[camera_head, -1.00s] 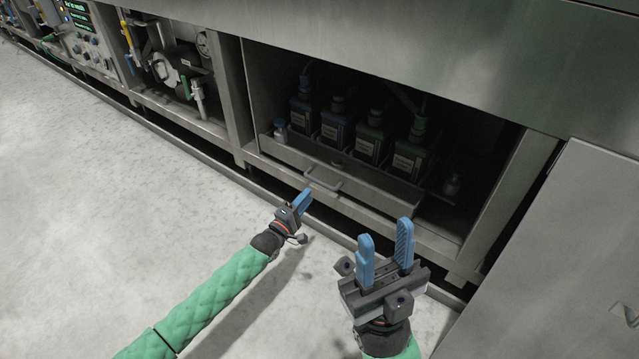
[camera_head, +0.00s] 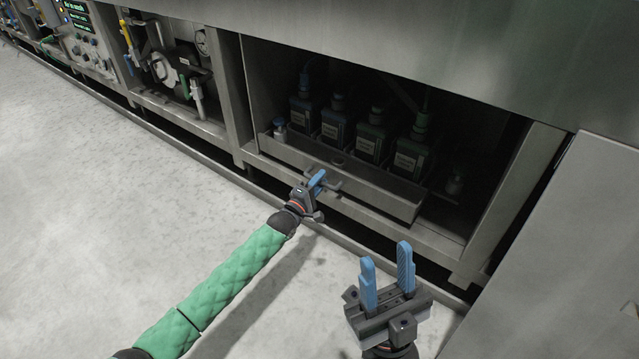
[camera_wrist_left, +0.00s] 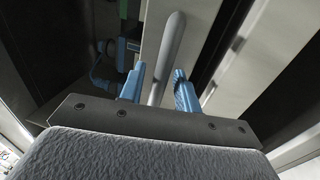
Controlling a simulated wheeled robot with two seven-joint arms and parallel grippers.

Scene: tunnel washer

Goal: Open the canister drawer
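The canister drawer (camera_head: 380,193) is a grey metal tray low in the dark bay, with several dark labelled canisters (camera_head: 334,126) standing in it. Its bar handle (camera_head: 333,186) is on the front face, partly hidden by my left gripper. My left gripper (camera_head: 317,180) is at this handle. In the left wrist view the handle bar (camera_wrist_left: 172,45) runs between the two blue fingertips (camera_wrist_left: 160,73), with gaps beside it, so the gripper is open around it. My right gripper (camera_head: 386,262) is open and empty, in front of the bay and to the right.
A grey panel (camera_head: 560,250) stands close on the right. The bay's post (camera_head: 233,100) is on the left, and a metal overhang (camera_head: 400,45) lies above. Pipes and valves (camera_head: 180,75) fill the bay to the left. The floor (camera_head: 110,200) at left is clear.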

